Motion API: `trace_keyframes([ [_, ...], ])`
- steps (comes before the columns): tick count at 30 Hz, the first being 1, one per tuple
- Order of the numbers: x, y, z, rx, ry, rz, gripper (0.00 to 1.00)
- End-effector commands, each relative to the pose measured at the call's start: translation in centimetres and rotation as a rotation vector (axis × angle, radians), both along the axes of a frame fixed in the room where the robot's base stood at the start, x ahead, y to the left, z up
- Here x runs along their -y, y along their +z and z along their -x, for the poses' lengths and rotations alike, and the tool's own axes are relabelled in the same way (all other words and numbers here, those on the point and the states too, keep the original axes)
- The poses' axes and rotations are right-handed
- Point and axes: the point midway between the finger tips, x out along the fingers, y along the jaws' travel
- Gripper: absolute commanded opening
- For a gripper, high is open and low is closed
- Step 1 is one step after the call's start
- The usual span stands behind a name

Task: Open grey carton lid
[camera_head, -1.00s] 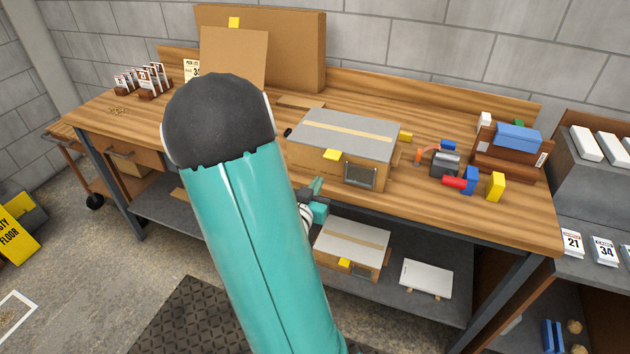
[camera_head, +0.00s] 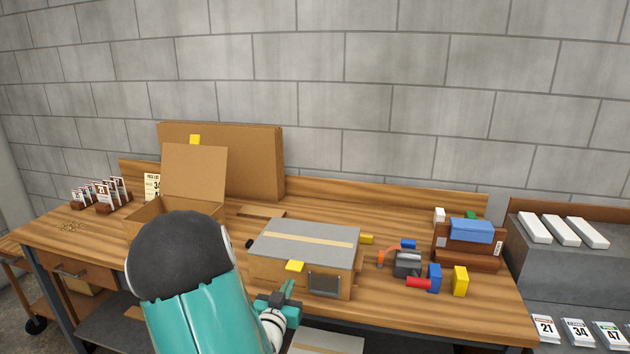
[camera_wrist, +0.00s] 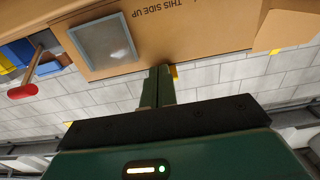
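The carton (camera_head: 265,275) stands on the workbench with its grey lid (camera_head: 310,236) lying flat and closed. A tan tape strip crosses the lid. A yellow tab (camera_head: 294,266) sits at the lid's front edge, left of a grey framed pane (camera_head: 324,284). My gripper (camera_head: 289,288) is in front of the carton, just below the tab. In the wrist view, its green fingers (camera_wrist: 158,80) are together, beside the partly hidden yellow tab (camera_wrist: 174,71). That view is inverted and shows the carton front (camera_wrist: 190,35) and the pane (camera_wrist: 103,42). No hold on the tab is visible.
An open brown box (camera_head: 193,172) stands left, with a large cardboard panel (camera_head: 255,160) behind. Right of the carton are a red cylinder (camera_head: 418,283), blue block (camera_head: 434,278) and yellow block (camera_head: 460,281). A second carton (camera_head: 325,342) is below the bench top.

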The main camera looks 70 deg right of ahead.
Motion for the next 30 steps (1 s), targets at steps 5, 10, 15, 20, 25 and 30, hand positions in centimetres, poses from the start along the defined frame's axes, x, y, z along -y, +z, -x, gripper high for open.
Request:
trace_keyframes([
  [5,1.2,0.0,-0.1,0.0,-0.001,0.002,0.0],
  [10,2.2,0.0,-0.3,0.0,-0.001,0.0,0.0],
  [15,3.3,0.0,-0.5,0.0,-0.001,0.002,0.0],
  [20,3.8,0.6,-0.6,0.001,0.0,0.002,0.0],
  [25,4.0,1.7,-0.6,0.002,-0.001,0.002,0.0],
  [30,4.1,2.8,-0.6,0.002,-0.001,0.002,0.0],
])
